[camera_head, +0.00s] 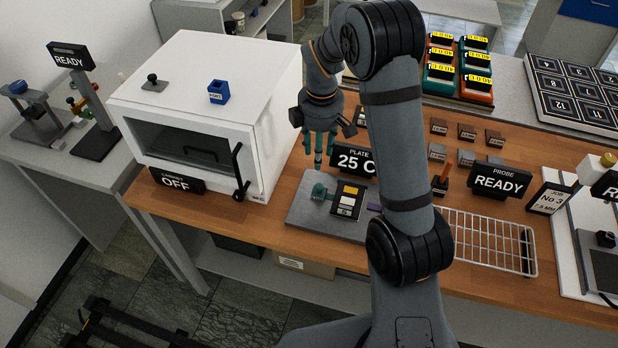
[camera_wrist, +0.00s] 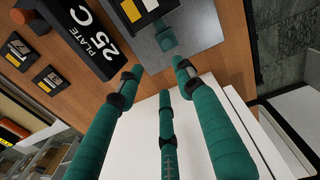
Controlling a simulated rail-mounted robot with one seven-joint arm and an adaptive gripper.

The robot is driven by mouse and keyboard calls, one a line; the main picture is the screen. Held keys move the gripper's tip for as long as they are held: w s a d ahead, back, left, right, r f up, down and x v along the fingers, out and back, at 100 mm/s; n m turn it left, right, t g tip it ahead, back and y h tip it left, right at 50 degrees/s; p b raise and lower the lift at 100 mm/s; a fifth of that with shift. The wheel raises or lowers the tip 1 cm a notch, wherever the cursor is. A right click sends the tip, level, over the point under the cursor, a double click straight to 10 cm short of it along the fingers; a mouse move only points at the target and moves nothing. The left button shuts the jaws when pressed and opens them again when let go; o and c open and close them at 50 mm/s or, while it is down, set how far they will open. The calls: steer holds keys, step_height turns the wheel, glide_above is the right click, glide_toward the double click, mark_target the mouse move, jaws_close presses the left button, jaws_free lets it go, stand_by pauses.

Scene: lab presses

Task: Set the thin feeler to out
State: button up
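A sign reading PROBE READY (camera_head: 498,181) stands on the right part of the wooden bench. Just left of it an orange upright piece (camera_head: 447,173) stands on a small dark base; it may be the thin feeler, but I cannot tell its setting. My gripper (camera_head: 318,160) hangs above the bench between the white cabinet and the PLATE 25 C sign (camera_head: 353,160), well left of the probe sign. In the wrist view my gripper (camera_wrist: 160,78) shows three teal fingers spread apart with nothing between them. The probe is not seen in the wrist view.
A grey plate (camera_head: 300,212) with a teal knob (camera_head: 319,191) lies below my gripper; the knob also shows in the wrist view (camera_wrist: 166,41). The white cabinet (camera_head: 215,75) is at left. A wire rack (camera_head: 488,240) and several small dark blocks (camera_head: 467,131) are near the probe.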

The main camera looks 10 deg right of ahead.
mark_target(319, 185)
steer(key=f+n, duration=0.2)
steer(key=f, duration=0.1)
steer(key=s+f+n+p, duration=0.1)
steer(key=f+n, duration=0.1)
steer(key=f, duration=0.2)
steer(key=f+n, duration=0.2)
steer(key=f, duration=0.1)
steer(key=shift+s+f+g, duration=0.2)
steer(key=shift+s+g, duration=0.15)
steer(key=shift+g, duration=0.05)
jaws_close()
stand_by(0.4)
stand_by(0.4)
